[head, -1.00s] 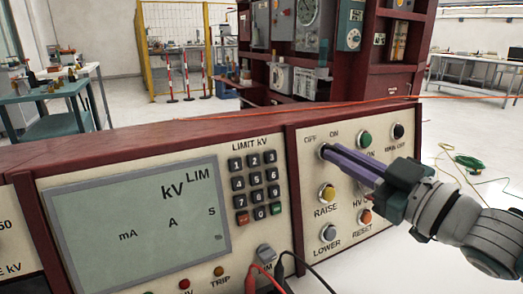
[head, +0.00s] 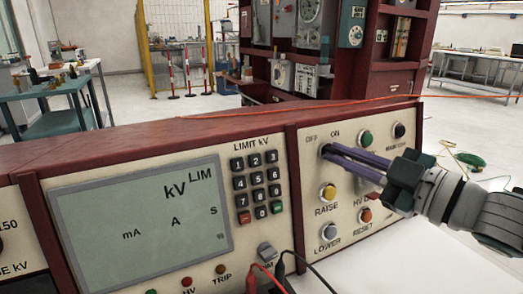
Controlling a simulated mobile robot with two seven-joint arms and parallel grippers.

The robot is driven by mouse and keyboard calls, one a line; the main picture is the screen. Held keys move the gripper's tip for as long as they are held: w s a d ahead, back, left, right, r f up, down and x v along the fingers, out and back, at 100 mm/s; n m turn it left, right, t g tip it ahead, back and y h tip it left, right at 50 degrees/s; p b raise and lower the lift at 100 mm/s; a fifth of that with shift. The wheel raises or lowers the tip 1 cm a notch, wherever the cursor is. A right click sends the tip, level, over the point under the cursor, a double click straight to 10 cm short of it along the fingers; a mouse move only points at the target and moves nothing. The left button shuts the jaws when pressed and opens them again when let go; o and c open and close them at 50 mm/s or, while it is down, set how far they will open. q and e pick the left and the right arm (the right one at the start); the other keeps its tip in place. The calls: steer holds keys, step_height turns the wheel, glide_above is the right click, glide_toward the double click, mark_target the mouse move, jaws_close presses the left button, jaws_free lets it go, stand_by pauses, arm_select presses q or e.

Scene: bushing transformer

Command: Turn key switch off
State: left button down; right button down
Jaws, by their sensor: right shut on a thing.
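The control panel (head: 310,222) fills the lower part of the head view. The key switch is at the panel's upper right, under the OFF and ON labels (head: 323,135). My right gripper (head: 328,151) reaches in from the right, and its purple fingers are shut at the key switch. The fingers hide the key, so I cannot tell which way it points. My left gripper is not in view.
Near the fingers are a green button (head: 365,138), a black knob (head: 399,130), a yellow RAISE button (head: 328,192), a grey LOWER button (head: 327,231) and a red button (head: 365,215). Red and black leads (head: 258,279) plug in below the keypad (head: 257,189).

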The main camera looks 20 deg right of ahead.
steer(key=c, duration=1)
jaws_free()
steer(key=p+v, duration=0.1)
steer(key=v, duration=0.9)
steer(key=shift+r, duration=0.1)
